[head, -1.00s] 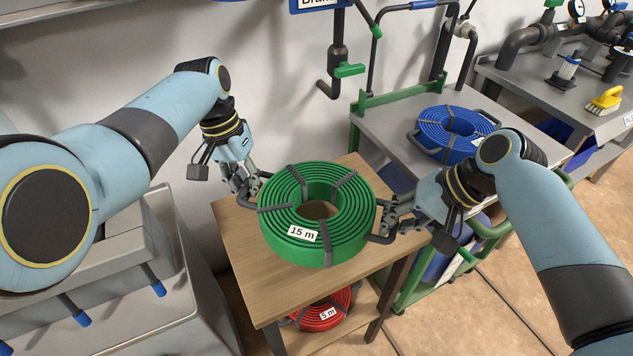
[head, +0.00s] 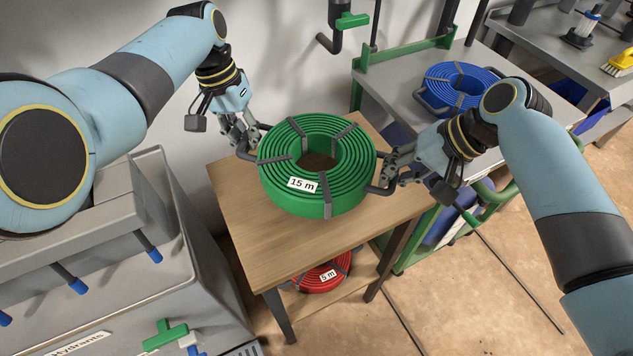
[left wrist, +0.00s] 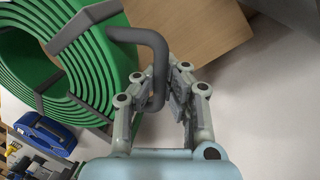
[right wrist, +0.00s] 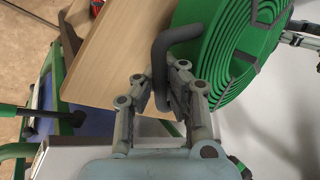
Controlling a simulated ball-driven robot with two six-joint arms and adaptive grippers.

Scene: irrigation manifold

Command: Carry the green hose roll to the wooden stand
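The green hose roll (head: 318,165), labelled 15 m, is level over the top of the wooden stand (head: 250,240). I cannot tell whether its underside touches the top. My left gripper (head: 246,143) is at the roll's left dark handle, shut on it; the left wrist view shows this handle (left wrist: 157,60) between the fingers. My right gripper (head: 388,172) is shut on the right handle, which the right wrist view shows (right wrist: 160,65) between the fingers. The roll hides part of the stand's top.
A red hose roll (head: 322,274) lies on the stand's lower shelf. A blue hose roll (head: 457,88) lies on a grey green-framed table (head: 392,85) at the right. A grey cabinet (head: 150,285) stands close at the left. The stand's front top is bare.

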